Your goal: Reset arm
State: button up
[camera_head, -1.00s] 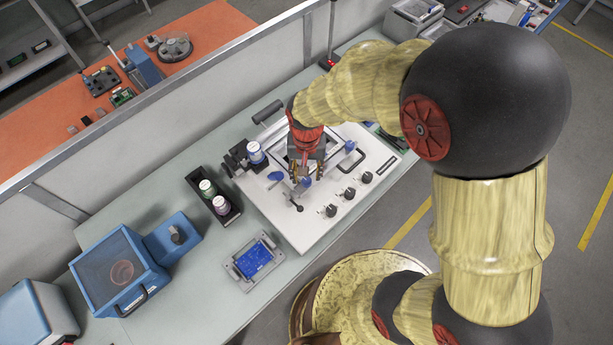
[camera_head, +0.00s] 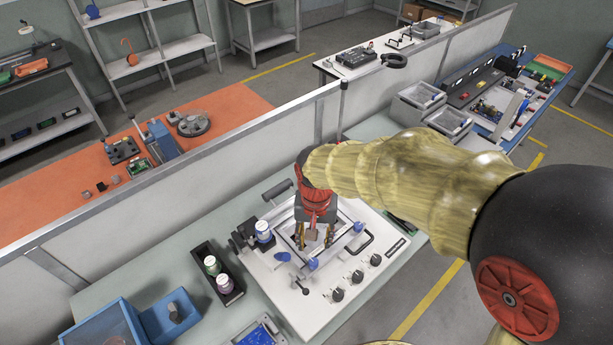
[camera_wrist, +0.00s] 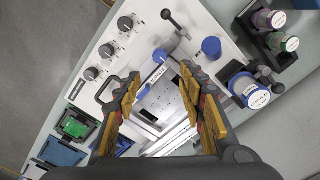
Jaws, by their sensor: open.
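My gripper (camera_head: 315,238) hangs fingers-down above the white panel machine (camera_head: 309,307) on the workbench. In the wrist view my gripper (camera_wrist: 160,108) has its two yellow-padded fingers spread well apart, with nothing between them. Below the fingers lie the machine's recessed window and a metal bar with blue end knobs (camera_wrist: 211,47). The gap between fingertips and machine cannot be told exactly.
A blue-white bottle (camera_head: 263,231) stands at the machine's left side. A black holder (camera_head: 204,248) with two small bottles stands farther left. A blue box (camera_head: 104,325) is at lower left. A partition (camera_head: 180,207) runs behind the bench.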

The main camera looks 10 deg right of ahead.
jog(key=s+d+r+n+t+b, duration=0.2)
jog(key=s+d+r+t+b, duration=0.3)
jog(key=s+d+r, duration=0.6)
jog(key=shift+s+d+r+t+b, duration=0.35)
jog(key=shift+s+r, duration=0.3)
jog(key=shift+r, duration=0.3)
jog(key=shift+d, duration=0.1)
dwell(1.2)
